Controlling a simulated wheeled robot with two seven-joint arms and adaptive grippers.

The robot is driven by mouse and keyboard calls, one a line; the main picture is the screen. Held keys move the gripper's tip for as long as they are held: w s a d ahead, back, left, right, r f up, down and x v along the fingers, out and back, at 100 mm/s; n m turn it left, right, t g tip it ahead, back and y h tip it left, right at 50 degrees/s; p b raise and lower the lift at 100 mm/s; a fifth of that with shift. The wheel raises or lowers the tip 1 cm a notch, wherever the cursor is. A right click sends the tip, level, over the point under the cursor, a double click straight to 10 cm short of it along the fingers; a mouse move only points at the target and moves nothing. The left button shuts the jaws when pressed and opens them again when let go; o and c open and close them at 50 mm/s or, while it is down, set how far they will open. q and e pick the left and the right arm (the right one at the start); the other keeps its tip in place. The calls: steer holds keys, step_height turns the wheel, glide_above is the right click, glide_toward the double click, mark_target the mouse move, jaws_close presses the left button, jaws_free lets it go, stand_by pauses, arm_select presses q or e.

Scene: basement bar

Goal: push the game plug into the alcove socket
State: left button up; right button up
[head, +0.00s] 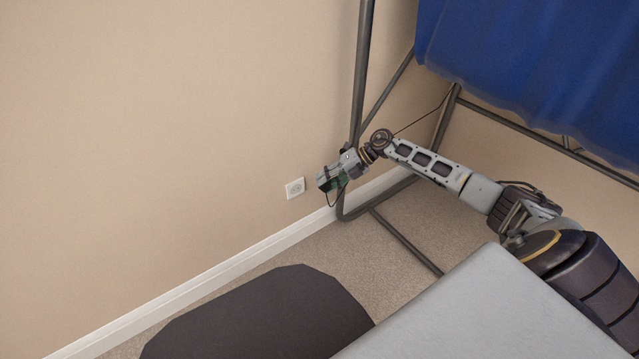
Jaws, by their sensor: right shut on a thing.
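The alcove socket (295,188) is a small white plate low on the beige wall, just above the skirting board. My right gripper (329,183) is just to the right of the socket in the picture, with a visible gap between them. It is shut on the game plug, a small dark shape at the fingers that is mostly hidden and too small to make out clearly. A thin black cord (341,196) loops below the gripper. My left gripper is not in view.
A grey metal tube frame (361,75) stands right behind my right gripper, with a foot bar (405,242) on the carpet. A blue cloth (540,50) hangs from it at upper right. A white skirting board (200,285) runs along the wall. The wall left of the socket is clear.

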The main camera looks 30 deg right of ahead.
steer(key=shift+s+d+f+m+t+h, duration=0.5)
steer(key=shift+s+d+m+t+h, duration=0.85)
steer(key=shift+d, duration=2.75)
steer(key=shift+s+d+f+m+t+h, duration=0.5)
steer(key=shift+s+d+m+t, duration=0.9)
steer(key=shift+d+m+t, duration=1.9)
steer(key=s+a+f+m+t+h, duration=0.1)
steer(key=s+a+f+t+h, duration=0.1)
steer(key=a+f, duration=0.4)
steer(key=s+a+f+m+t+h, duration=0.2)
steer(key=a+f, duration=0.4)
steer(key=a, duration=0.5)
steer(key=shift+s+a+f+t, duration=0.2)
steer(key=shift+s+a+t, duration=0.05)
steer(key=shift+t, duration=0.1)
steer(key=shift+a+h, duration=0.3)
steer(key=shift+h, duration=0.05)
